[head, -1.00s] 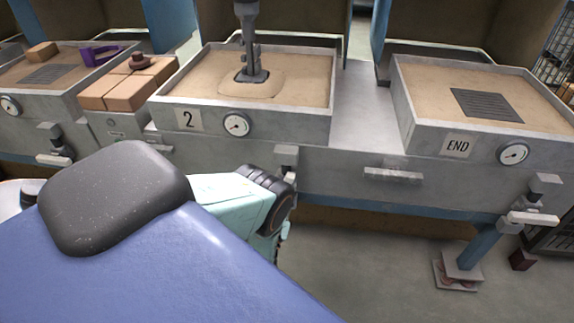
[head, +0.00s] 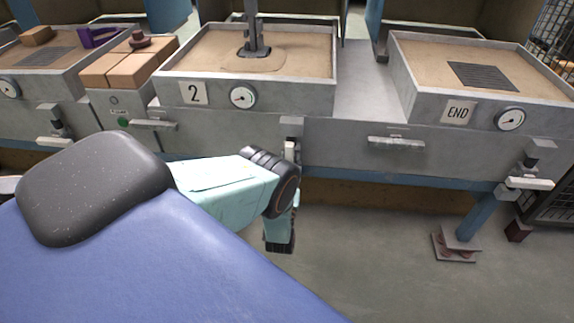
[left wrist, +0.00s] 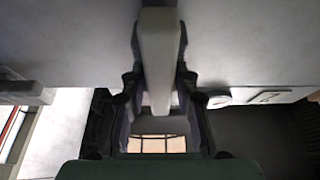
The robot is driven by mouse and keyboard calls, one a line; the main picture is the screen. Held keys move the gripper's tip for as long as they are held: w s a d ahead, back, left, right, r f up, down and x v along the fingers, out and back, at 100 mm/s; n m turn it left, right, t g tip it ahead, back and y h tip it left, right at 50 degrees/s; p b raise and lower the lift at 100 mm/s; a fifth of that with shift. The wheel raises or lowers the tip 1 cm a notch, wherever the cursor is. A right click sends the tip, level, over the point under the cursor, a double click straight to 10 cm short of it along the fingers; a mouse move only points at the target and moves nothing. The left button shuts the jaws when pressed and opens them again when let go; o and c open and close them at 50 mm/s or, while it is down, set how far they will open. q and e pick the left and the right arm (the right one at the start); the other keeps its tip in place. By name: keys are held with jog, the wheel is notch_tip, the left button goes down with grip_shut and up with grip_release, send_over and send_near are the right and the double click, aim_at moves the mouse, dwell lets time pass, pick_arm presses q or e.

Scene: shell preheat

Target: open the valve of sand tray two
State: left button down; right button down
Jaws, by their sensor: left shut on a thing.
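Sand tray two (head: 215,92) is a grey sand-filled box marked with a 2 plate (head: 194,93) and a round gauge (head: 242,97). Its valve (head: 291,150) is a pale lever under the tray's front right corner, pointing downward in the head view. The left wrist view shows the pale valve lever (left wrist: 158,45) between the two dark fingers of my left gripper (left wrist: 160,84), which is shut on it. In the head view my left arm's teal wrist hides most of the gripper and the lever's lower end. My right gripper is not in view.
A tray marked END (head: 420,95) stands at the right, with a level pale lever (head: 530,183) below it. Tan blocks (head: 118,69) and another sand tray lie left of tray two. A drawer-like handle (head: 396,142) juts from the front. Open floor lies below right.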

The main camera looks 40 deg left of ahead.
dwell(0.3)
pick_arm(q)
jog(key=c, duration=1.2)
grip_release()
jog(key=shift+o, duration=0.2)
jog(key=v, duration=0.7)
jog(key=shift+s, duration=0.2)
jog(key=shift+d, duration=0.15)
